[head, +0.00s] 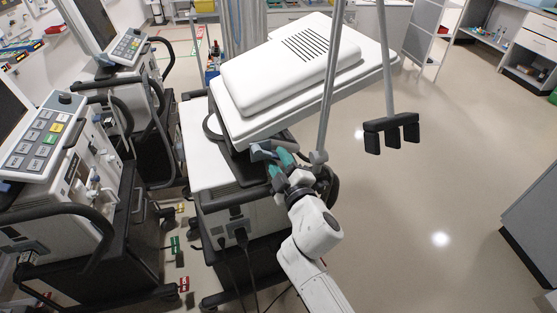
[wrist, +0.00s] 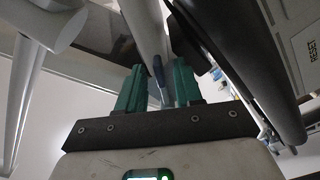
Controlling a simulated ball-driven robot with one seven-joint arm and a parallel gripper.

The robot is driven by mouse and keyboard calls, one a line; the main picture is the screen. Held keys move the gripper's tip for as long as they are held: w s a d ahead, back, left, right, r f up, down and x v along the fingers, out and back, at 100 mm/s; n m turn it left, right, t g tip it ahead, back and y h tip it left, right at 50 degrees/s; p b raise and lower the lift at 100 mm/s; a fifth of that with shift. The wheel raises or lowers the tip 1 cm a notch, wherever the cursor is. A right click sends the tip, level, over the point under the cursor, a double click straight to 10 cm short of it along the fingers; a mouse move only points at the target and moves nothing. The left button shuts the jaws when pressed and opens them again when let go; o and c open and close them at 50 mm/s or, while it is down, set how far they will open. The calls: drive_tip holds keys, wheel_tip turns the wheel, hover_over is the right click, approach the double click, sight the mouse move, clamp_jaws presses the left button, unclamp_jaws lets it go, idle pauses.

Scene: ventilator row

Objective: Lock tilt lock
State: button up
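My gripper (head: 279,165) is behind the tilted white display of the nearest ventilator, low by its mount. In the wrist view its two green fingers (wrist: 159,82) stand apart. A thin blue-grey lever (wrist: 157,68), which looks like the tilt lock, shows between them with space at the sides; I cannot tell whether either finger touches it. In the head view a grey-blue piece (head: 261,151) shows beside the fingers under the display's lower edge. The tilted display (head: 300,75) hides much of the mount.
A metal pole (head: 331,85) rises close beside my gripper. Another pole with a black block (head: 391,131) hangs to the right. More ventilators with keypads (head: 32,145) stand at left. Cables (head: 245,262) hang from the nearest ventilator's rear.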

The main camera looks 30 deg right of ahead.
drive_tip(key=s+b, duration=0.1)
drive_tip(key=s, duration=0.9)
drive_tip(key=shift+a, duration=0.45)
drive_tip(key=shift+s, duration=0.1)
drive_tip(key=s+d+f+m+g+h, duration=0.2)
drive_tip(key=s+d+f+m+g, duration=0.65)
drive_tip(key=s+f, duration=0.3)
drive_tip(key=s+a+f+m+g+y, duration=0.1)
drive_tip(key=s+a+f+g, duration=0.1)
drive_tip(key=s, duration=0.6)
drive_tip(key=s+a+f+g+y, duration=0.2)
drive_tip(key=s+f+g, duration=0.3)
drive_tip(key=s, duration=0.3)
drive_tip(key=shift+m+g, duration=0.35)
drive_tip(key=shift+g, duration=0.4)
drive_tip(key=shift+s, duration=0.1)
